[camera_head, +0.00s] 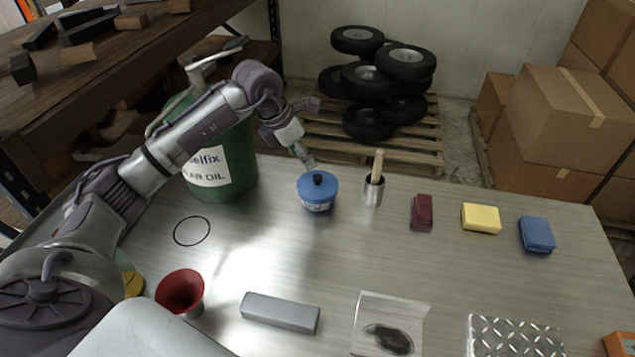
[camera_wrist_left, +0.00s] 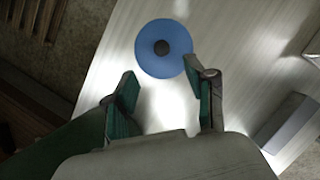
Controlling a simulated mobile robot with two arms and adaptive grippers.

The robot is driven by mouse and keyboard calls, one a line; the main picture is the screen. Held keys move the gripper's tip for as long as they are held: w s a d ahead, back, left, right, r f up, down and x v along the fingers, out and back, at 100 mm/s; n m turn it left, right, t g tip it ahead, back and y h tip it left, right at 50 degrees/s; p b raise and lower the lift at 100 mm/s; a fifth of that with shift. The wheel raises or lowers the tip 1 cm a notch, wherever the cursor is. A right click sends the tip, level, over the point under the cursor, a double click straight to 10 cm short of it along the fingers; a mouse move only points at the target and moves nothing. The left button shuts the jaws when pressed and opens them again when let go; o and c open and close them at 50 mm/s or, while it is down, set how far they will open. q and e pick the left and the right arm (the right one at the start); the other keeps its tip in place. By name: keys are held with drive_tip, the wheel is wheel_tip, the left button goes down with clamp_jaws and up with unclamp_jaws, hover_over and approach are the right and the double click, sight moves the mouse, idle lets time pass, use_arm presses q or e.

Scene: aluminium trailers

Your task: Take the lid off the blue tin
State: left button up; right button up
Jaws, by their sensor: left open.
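The blue tin (camera_head: 317,205) stands upright on the metal table, with its blue lid (camera_head: 318,186) on top. The lid has a dark knob (camera_head: 319,178) at its centre. In the left wrist view the round lid (camera_wrist_left: 178,36) and its knob (camera_wrist_left: 161,47) lie beyond the fingertips. My left gripper (camera_head: 309,165) is just behind and above the lid in the head view. In the wrist view its fingers (camera_wrist_left: 168,85) are apart with nothing between them. Whether a finger touches the lid I cannot tell. My right gripper is not in view.
A metal cup with a wooden handle (camera_head: 374,189) stands close right of the tin. A green oil drum (camera_head: 222,160) is on the left. A red funnel (camera_head: 180,291), grey bar (camera_head: 280,312) and several coloured blocks lie around. The table between tin and bar is clear.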

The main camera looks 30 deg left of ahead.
sight(317, 176)
use_arm(q)
drive_tip(key=x, duration=0.3)
drive_tip(key=p+x, duration=0.2)
drive_tip(key=x, duration=0.1)
drive_tip(key=p+x, duration=0.1)
drive_tip(key=x, duration=0.1)
drive_tip(key=shift+w+d+r, duration=0.1)
drive_tip(key=shift+d, duration=0.2)
drive_tip(key=shift+w+f, duration=0.1)
drive_tip(key=shift+f, duration=0.15)
drive_tip(key=c, duration=1)
drive_tip(key=shift+c, duration=0.2)
